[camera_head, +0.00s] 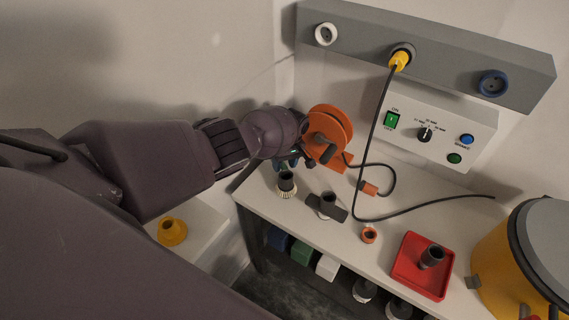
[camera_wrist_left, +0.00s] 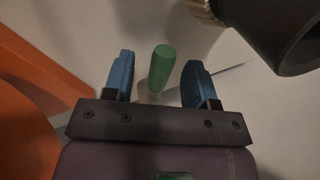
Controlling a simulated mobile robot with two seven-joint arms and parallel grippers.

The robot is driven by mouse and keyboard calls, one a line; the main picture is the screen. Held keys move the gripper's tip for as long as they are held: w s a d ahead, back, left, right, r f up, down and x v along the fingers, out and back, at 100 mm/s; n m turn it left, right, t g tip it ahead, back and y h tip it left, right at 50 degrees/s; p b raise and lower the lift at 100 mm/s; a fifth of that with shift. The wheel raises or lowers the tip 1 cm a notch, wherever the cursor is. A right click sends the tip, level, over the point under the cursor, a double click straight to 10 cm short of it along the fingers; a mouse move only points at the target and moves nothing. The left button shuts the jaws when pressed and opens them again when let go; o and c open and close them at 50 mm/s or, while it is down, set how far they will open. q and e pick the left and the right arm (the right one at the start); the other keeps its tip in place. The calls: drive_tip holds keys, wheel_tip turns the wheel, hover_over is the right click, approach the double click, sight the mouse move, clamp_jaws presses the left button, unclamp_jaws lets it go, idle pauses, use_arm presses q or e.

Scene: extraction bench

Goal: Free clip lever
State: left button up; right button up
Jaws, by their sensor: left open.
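My left gripper (camera_head: 288,163) is over the back left of the white bench, partly hidden behind its own wrist in the head view. In the left wrist view its two blue fingers (camera_wrist_left: 157,78) stand open and apart. A green rod (camera_wrist_left: 161,68) shows between them, with a gap on each side. I cannot tell whether it is the clip lever. Dark clips (camera_head: 473,282) show on the side of the yellow drum (camera_head: 500,262) at the right, far from the gripper. My right gripper is not in view.
An orange reel (camera_head: 328,130) stands close beside the left gripper. A black fitting with a cream ring (camera_head: 287,183), a dark tee piece (camera_head: 326,206) and a red tray (camera_head: 420,268) are on the bench. A black cable (camera_head: 372,150) hangs from a yellow plug (camera_head: 399,62).

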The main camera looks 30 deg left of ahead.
use_arm(q)
wheel_tip(320, 180, up, 10)
drive_tip(key=w+d+p, duration=0.1)
drive_tip(key=p, duration=0.3)
drive_tip(key=shift+w+r, duration=0.2)
drive_tip(key=shift+w, duration=0.15)
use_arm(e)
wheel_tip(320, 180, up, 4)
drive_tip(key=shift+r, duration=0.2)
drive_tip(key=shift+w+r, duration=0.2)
use_arm(q)
drive_tip(key=shift+d, duration=0.1)
